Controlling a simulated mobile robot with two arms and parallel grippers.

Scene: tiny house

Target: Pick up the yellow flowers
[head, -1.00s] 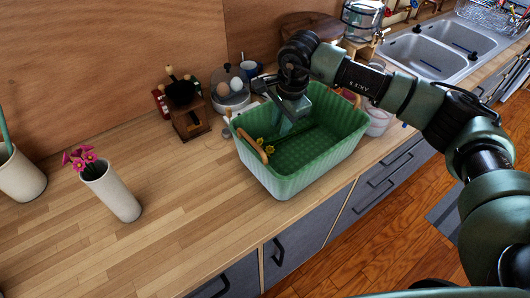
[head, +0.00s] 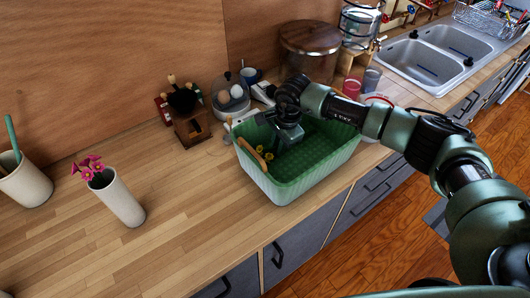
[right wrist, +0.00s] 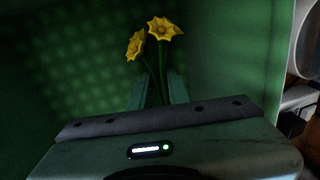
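Two yellow flowers (right wrist: 153,36) on thin green stems stand inside the green basket (head: 320,182). That gripper reaches down into the basket from above. In the right wrist view, the right gripper's two fingers (right wrist: 160,88) stand apart, with the stems between them and the blooms beyond the tips. I see no clear contact with the stems; their lower ends are hidden. My left gripper is out of view.
A white vase (head: 119,200) with pink flowers (head: 88,168) stands left on the wooden counter. A coffee grinder (head: 190,120) and an egg holder (head: 230,94) stand behind the basket. A double sink (head: 430,62) is at the right. Counter space left of the basket is clear.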

